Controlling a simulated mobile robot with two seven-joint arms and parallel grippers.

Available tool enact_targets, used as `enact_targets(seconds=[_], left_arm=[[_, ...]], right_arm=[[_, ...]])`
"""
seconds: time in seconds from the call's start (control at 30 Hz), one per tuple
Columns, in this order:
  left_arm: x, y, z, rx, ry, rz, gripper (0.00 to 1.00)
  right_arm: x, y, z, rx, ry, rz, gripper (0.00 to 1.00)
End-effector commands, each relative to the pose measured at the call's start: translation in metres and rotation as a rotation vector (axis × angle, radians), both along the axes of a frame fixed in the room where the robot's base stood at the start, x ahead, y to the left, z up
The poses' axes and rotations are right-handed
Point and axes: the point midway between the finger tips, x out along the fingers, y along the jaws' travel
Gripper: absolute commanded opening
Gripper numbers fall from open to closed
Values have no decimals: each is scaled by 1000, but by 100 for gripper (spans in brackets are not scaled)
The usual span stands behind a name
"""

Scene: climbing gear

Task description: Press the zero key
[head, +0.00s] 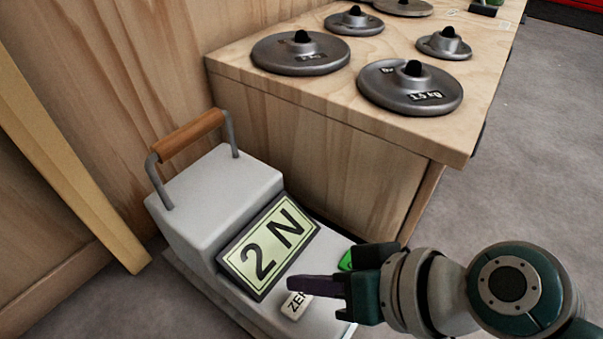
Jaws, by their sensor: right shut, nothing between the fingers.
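A grey device (214,192) with a brown carrying handle stands low at the left. Its tilted display (268,246) reads "2 N". The pale zero key (294,306) sits on the device's lower front, with the first letters of its label visible. My right gripper (292,285) is shut and empty, its fingertips over the zero key and hiding part of it. I cannot tell whether the fingertips touch the key. A green key (345,261) shows partly behind the gripper. My left gripper is not in view.
A wooden bench (315,145) stands behind the device. It carries several grey disc weights, including one marked 1.5 kg (410,88). A wooden wall and a slanting pale beam (65,165) are at the left. Grey floor (510,190) is open at the right.

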Motion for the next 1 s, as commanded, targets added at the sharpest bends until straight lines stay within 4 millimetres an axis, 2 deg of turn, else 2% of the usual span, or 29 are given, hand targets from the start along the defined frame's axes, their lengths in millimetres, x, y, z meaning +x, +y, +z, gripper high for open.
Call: enact_targets(seconds=[0.03,0.2,1.0], left_arm=[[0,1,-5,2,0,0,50],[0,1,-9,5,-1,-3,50],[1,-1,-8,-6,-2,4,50]], right_arm=[[0,0,-8,0,1,1,0],[0,0,-18,-2,-1,1,0],[0,0,-18,-1,-1,0,0]])
